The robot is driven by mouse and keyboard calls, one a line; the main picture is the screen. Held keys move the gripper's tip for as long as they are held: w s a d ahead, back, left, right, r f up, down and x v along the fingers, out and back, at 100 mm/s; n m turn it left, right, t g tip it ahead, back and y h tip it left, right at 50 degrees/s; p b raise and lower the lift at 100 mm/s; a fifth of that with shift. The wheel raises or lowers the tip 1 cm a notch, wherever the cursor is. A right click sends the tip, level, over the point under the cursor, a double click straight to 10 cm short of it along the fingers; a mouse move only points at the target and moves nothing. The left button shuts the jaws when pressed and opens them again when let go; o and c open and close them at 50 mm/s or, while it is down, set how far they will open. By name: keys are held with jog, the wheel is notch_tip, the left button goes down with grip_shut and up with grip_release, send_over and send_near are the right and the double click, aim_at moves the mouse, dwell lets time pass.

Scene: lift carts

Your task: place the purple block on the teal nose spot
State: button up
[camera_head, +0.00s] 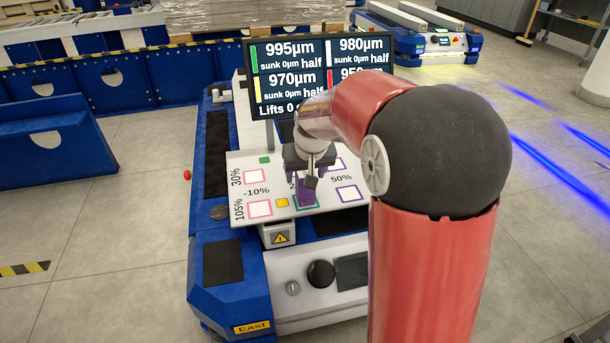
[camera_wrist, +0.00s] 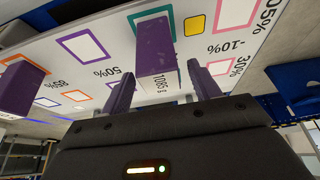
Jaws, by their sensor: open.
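The purple block (camera_wrist: 157,58), marked 1085 g, stands between the fingers of my gripper (camera_wrist: 162,90) in the wrist view. Its far end is at the teal-outlined spot (camera_wrist: 150,12), whose rim shows around it; the base looks to be on the plate. The two fingers are spread, one on each side, with gaps to the block. In the head view my gripper (camera_head: 308,172) is over the near middle of the plate, with the purple block (camera_head: 306,197) below it. The gripper and arm partly hide the block and spot there.
A second purple block (camera_wrist: 20,88) stands by an orange outline. The small yellow block (camera_head: 281,203) is beside the teal spot, and a green block (camera_head: 264,160) lies farther back. Empty pink (camera_head: 260,208) and purple (camera_head: 348,194) squares flank it. A display (camera_head: 318,78) stands behind the plate.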

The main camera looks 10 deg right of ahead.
jog(key=p+v, duration=0.2)
jog(key=v, duration=0.8)
jog(key=s+t, duration=0.1)
jog(key=s, duration=2.4)
jog(key=shift+f, duration=0.45)
jog(key=shift+s, duration=0.1)
